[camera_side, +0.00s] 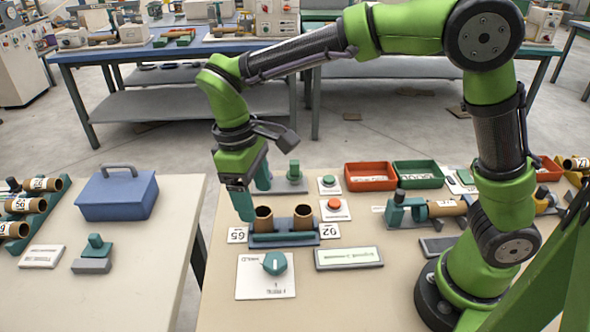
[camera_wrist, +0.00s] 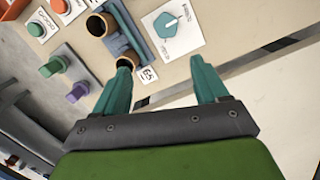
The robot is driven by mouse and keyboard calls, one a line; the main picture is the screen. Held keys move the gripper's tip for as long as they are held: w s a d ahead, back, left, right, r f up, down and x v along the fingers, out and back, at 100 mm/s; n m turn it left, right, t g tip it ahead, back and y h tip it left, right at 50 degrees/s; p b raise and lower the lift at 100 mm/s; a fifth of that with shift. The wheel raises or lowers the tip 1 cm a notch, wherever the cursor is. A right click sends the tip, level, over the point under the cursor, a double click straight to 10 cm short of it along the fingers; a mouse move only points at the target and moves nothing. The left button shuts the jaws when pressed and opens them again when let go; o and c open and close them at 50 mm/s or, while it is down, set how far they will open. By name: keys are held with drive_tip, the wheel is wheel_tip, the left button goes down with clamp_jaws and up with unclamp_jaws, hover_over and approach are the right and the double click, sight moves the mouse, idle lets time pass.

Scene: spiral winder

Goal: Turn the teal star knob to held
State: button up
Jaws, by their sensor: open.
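The teal star knob (camera_side: 274,263) sits on a white plate (camera_side: 257,285) near the front edge of the table. The plate carries the word HOLD and other printed marks too small to read. The knob also shows in the wrist view (camera_wrist: 172,23), at the top right of centre. My gripper (camera_side: 254,195) is open and empty, with teal fingers pointing down. In the side view it is behind and a little left of the knob, above the table's left edge. In the wrist view my fingertips (camera_wrist: 160,62) are apart, with the knob beyond them and not between them.
A blue rack (camera_side: 284,239) with two brown tubes stands between my gripper and the knob plate, with number cards 65 and 02 at its ends. A red button (camera_side: 334,204) is behind it. A labelled plate (camera_side: 348,258) lies right of the knob.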

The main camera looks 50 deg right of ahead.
drive_tip(key=w+a+f+n+g+h, duration=0.1)
drive_tip(key=w+a+f+n+h, duration=0.1)
drive_tip(key=a, duration=0.2)
drive_tip(key=n, duration=0.2)
approach(275, 260)
drive_tip(key=shift+g, duration=0.4)
drive_tip(key=x, duration=0.8)
drive_tip(key=shift+w+d+f, duration=0.1)
drive_tip(key=shift+w+f, duration=0.15)
drive_tip(key=shift+f, duration=0.05)
drive_tip(key=c, duration=1.1)
